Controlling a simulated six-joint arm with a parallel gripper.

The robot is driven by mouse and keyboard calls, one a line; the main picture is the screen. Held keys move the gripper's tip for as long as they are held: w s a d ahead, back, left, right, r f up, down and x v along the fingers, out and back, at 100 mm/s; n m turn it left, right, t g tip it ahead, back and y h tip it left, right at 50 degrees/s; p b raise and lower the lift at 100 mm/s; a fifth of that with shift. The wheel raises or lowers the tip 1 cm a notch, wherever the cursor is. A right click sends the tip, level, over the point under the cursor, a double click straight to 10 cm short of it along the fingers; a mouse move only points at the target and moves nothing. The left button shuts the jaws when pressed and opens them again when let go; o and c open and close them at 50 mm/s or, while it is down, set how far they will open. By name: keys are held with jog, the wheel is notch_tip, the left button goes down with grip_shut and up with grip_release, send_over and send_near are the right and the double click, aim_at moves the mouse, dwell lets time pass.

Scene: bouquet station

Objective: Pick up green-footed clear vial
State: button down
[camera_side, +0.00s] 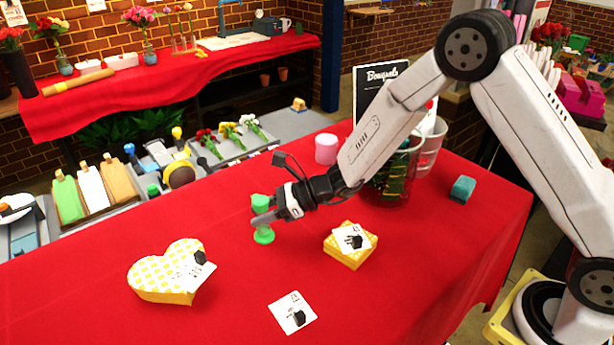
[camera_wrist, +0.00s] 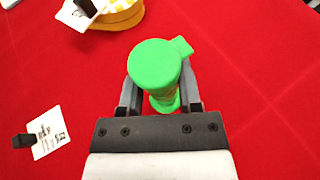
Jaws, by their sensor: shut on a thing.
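The green-footed clear vial (camera_side: 263,235) stands upright on the red table, with a green top and a green foot. My gripper (camera_side: 266,217) is around its middle from the right side, and its fingers hide part of the clear body. In the wrist view the vial's green top (camera_wrist: 154,66) fills the space between the two fingers of my gripper (camera_wrist: 160,98). The jaws are shut on the vial. Whether the foot still touches the cloth is hard to tell.
A heart-shaped yellow box (camera_side: 160,285) with a card lies to the left. A yellow square box (camera_side: 343,252) and a flat card (camera_side: 292,313) lie nearby. A pink cylinder (camera_side: 326,148) and a glass jar (camera_side: 397,187) stand behind. Red cloth is clear at front right.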

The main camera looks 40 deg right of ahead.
jog(key=shift+r, duration=0.15)
jog(key=shift+r, duration=0.8)
jog(key=s+d+r, duration=0.4)
jog(key=s+r, duration=0.7)
jog(key=s, duration=0.2)
jog(key=shift+s, duration=0.15)
jog(key=shift+d+r, duration=0.1)
jog(key=shift+d, duration=0.1)
